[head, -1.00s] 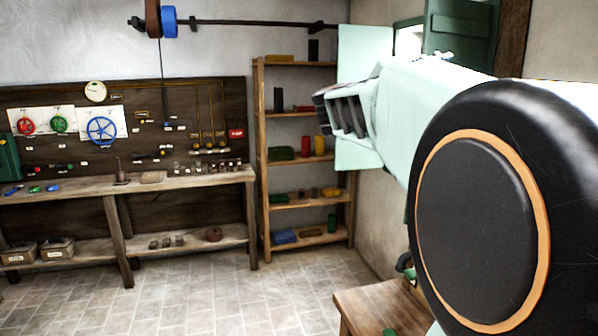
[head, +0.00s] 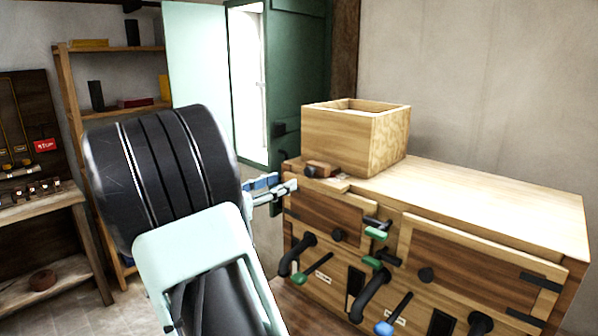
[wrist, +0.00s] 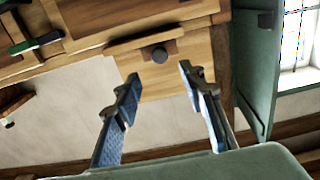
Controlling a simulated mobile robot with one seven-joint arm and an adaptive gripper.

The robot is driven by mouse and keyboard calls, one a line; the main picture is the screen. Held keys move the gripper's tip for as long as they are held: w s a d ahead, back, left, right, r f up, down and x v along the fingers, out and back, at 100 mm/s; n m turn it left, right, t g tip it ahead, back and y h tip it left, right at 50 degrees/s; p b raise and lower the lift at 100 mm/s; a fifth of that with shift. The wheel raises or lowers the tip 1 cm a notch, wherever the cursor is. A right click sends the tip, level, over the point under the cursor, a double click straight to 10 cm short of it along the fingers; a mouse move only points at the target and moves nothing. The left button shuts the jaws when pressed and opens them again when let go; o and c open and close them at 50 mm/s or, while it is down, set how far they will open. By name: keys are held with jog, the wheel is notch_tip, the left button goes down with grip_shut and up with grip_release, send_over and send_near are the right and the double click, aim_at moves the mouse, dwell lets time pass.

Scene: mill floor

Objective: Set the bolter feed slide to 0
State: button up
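The bolter is a wooden chest (head: 490,200) with an open-topped wooden hopper (head: 345,140) on its left end. What looks like the feed slide, a small brown block with a dark knob (head: 318,169), sits at the hopper's foot. The wrist view is upside down; there the slide's block (wrist: 138,49) and its round knob (wrist: 160,54) show beyond my fingertips. My gripper (head: 290,187) is open and empty, left of the chest's front corner and a little lower than the slide. Its blue fingers (wrist: 160,78) are apart, not touching the slide. I cannot read any scale.
The chest front carries several dark handles and levers, including a green-tipped one (head: 376,233) and a blue-tipped one (head: 385,328). A green shutter (head: 298,80) stands by the window behind my gripper. Shelves (head: 66,120) and a workbench (head: 30,213) are at the left.

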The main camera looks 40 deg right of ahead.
aim_at(307, 172)
jog(key=d, duration=0.6)
jog(key=d+p, duration=0.1)
jog(key=d, duration=0.2)
jog(key=shift+w, duration=0.35)
jog(key=shift+c, duration=0.6)
grip_shut()
